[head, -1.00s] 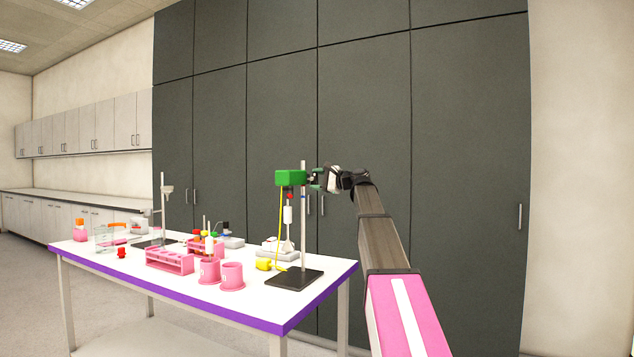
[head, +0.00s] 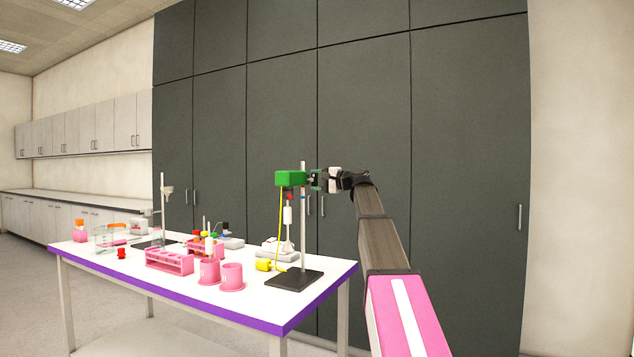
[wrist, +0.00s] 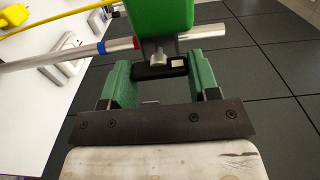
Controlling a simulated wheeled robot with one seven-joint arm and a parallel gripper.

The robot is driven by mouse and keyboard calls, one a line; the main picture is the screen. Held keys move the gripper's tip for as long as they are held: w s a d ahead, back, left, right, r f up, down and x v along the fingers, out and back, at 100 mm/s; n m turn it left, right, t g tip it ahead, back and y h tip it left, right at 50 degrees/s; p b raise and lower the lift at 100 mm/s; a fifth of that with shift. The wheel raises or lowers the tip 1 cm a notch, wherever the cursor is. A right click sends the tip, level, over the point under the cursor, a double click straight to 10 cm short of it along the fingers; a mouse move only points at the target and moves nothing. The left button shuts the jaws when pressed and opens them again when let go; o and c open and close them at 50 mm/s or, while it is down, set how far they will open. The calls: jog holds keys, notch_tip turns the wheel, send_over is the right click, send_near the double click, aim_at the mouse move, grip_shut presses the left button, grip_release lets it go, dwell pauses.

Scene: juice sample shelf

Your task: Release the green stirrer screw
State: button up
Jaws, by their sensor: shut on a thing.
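The green stirrer (head: 291,178) is a green box high on an upright silver rod (head: 303,225). In the wrist view its green body (wrist: 158,14) fills the top middle, with the rod (wrist: 205,32) beside it. The stirrer screw (wrist: 160,68) shows there as a dark crossbar with a short silver stem. My gripper (head: 318,180) reaches it from the right, level with the stirrer. In the wrist view the green fingers of my gripper (wrist: 160,76) stand on both sides of the crossbar, shut on it. The screw is too small to tell apart in the head view.
The white table (head: 330,267) has a purple edge. A black stand base (head: 293,279), a yellow plug (head: 264,265), pink cups (head: 232,275) and a pink rack (head: 169,261) stand on it. Tall dark cabinets (head: 463,150) are behind. Space right of the table is clear.

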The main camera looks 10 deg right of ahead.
jog(key=o, duration=0.9)
jog(key=v, duration=1.1)
